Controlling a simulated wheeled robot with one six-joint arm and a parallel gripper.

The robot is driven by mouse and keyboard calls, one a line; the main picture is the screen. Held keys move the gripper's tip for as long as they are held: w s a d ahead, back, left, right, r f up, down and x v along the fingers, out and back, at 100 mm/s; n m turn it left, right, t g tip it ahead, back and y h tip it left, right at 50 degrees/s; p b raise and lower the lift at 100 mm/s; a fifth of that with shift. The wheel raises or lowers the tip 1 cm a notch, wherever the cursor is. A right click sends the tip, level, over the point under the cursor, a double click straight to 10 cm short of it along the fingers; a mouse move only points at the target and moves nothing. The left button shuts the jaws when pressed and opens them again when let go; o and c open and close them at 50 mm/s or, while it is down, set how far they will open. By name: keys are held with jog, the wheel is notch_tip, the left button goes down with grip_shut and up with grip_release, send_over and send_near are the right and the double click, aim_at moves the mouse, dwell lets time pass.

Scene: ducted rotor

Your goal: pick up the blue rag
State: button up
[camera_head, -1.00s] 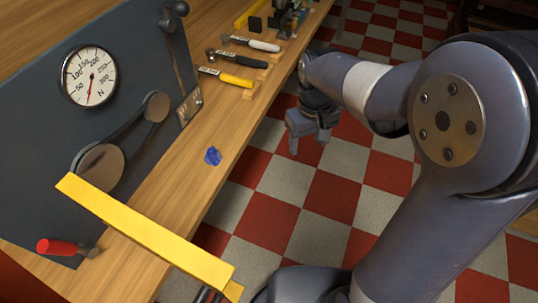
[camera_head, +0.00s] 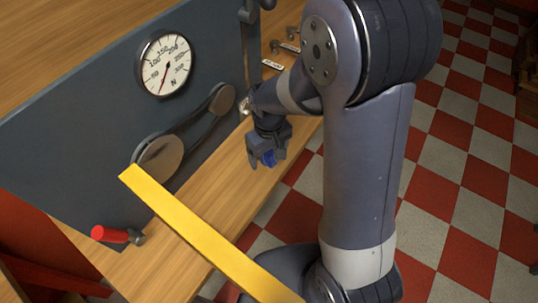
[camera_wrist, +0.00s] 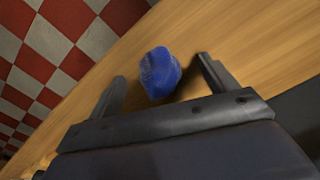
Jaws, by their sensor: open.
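The blue rag (camera_wrist: 160,73) is a small crumpled lump on the wooden bench top (camera_wrist: 240,40). In the wrist view it lies just ahead of and between the two fingers of my gripper (camera_wrist: 162,82), with a gap to either side. My gripper is open and empty. In the head view my gripper (camera_head: 268,165) points down over the bench, and a bit of the blue rag (camera_head: 269,158) shows between its fingers. The rest of the rag is hidden there by the gripper.
A grey upright panel with a round dial gauge (camera_head: 164,63) and a belt on pulleys (camera_head: 160,158) stands behind the bench. Tools (camera_head: 285,47) lie farther along.

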jog(key=c, duration=1.1)
jog(key=shift+o, duration=0.2)
jog(key=shift+r, duration=0.1)
notch_tip(320, 180, up, 10)
jog(key=shift+f, duration=0.1)
